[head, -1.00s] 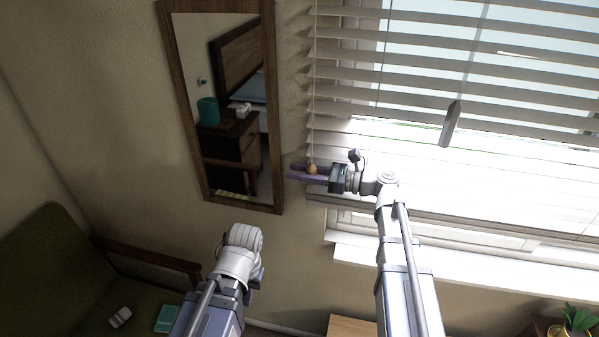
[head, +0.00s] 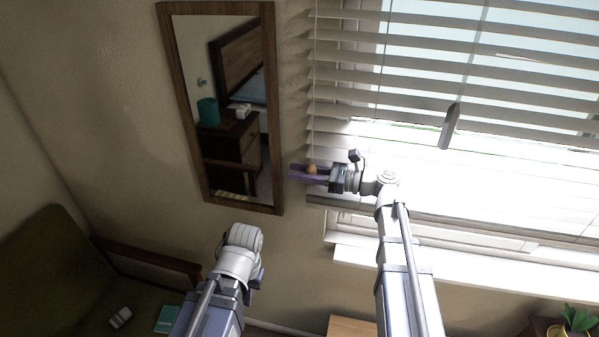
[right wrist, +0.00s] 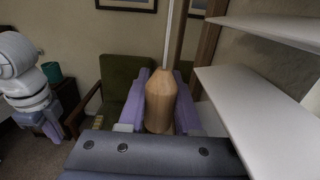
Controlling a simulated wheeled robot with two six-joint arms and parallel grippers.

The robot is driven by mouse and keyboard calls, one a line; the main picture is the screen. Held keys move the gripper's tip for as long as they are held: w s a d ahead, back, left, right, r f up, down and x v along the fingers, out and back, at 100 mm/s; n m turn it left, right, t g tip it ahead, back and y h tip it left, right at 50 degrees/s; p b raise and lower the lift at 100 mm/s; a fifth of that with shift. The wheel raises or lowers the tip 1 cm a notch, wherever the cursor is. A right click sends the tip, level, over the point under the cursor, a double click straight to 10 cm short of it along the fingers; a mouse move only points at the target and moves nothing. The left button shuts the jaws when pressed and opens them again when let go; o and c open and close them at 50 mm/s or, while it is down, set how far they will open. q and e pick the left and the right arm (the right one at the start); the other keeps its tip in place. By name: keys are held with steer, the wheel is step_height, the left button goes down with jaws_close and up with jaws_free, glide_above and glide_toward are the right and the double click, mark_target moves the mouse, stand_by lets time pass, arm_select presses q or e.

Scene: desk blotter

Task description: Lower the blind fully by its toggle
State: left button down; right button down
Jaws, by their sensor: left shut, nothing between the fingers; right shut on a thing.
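The blind (head: 420,80) hangs over the window with its slats spread apart; its lower part is washed out by bright light. Its cord (head: 314,95) runs down the left edge to a small wooden toggle (head: 312,168). My right gripper (head: 308,172) is shut on the toggle, pointing left. In the right wrist view the tapered toggle (right wrist: 160,100) stands upright between the purple fingers, with the cord rising from its top. My left gripper (right wrist: 45,120) is low at the left in the right wrist view, empty and apart from the blind; its fingertips are unclear.
A wood-framed mirror (head: 270,120) hangs on the wall just left of my right gripper. A green armchair (head: 40,265) stands at lower left. The window sill (head: 450,275) juts out below the blind, and a potted plant (head: 580,318) is at lower right.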

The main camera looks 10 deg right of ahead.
step_height(320, 180, up, 21)
steer(key=p, duration=2)
steer(key=shift+w+f, duration=0.1)
steer(key=c, duration=0.7)
jaws_free()
steer(key=shift+o, duration=0.5)
steer(key=shift+f, duration=0.1)
